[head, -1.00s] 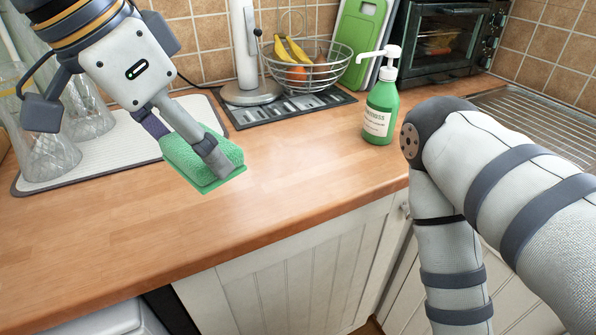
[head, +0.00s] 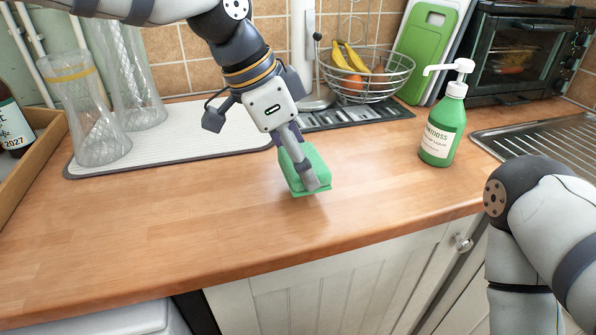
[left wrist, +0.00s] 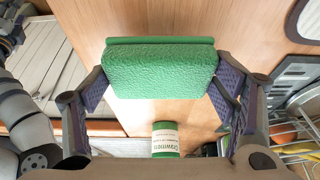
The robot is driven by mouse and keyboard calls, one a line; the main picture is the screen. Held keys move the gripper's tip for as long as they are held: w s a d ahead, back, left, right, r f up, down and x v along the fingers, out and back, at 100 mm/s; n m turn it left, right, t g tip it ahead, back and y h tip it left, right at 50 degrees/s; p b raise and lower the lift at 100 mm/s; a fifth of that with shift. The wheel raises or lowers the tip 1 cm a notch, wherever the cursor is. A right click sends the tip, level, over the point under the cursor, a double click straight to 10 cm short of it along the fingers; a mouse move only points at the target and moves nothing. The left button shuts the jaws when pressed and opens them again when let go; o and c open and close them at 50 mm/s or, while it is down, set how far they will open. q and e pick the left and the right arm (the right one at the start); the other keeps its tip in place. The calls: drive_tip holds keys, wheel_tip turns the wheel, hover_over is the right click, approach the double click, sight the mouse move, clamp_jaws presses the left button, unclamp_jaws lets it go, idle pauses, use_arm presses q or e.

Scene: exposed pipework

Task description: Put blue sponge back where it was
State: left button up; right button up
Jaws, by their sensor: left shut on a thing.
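No blue sponge shows; the sponge in view is a green block (head: 303,170) with a textured face. My left gripper (head: 303,160) is shut on this green sponge, with a finger at each side. The left wrist view shows the sponge (left wrist: 160,72) between the two finger pads (left wrist: 163,88). The sponge is tilted over the wooden counter (head: 200,215), to the right of the white drying mat (head: 200,128). I cannot tell whether it touches the counter. My right arm shows at the lower right, but its gripper is out of view.
A green soap bottle (head: 440,130) stands to the right of the sponge. Glass vases (head: 95,130) stand on the mat. Behind are a wire fruit basket (head: 365,78), a green board (head: 428,50) and an oven (head: 525,50). A metal sink drainer (head: 540,135) is at right. The front counter is clear.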

use_arm(q)
drive_tip(key=shift+f, duration=1.5)
drive_tip(key=shift+s, duration=0.1)
drive_tip(key=o, duration=1.2)
drive_tip(key=shift+f, duration=0.15)
drive_tip(key=v, duration=1.2)
drive_tip(key=shift+p, duration=0.35)
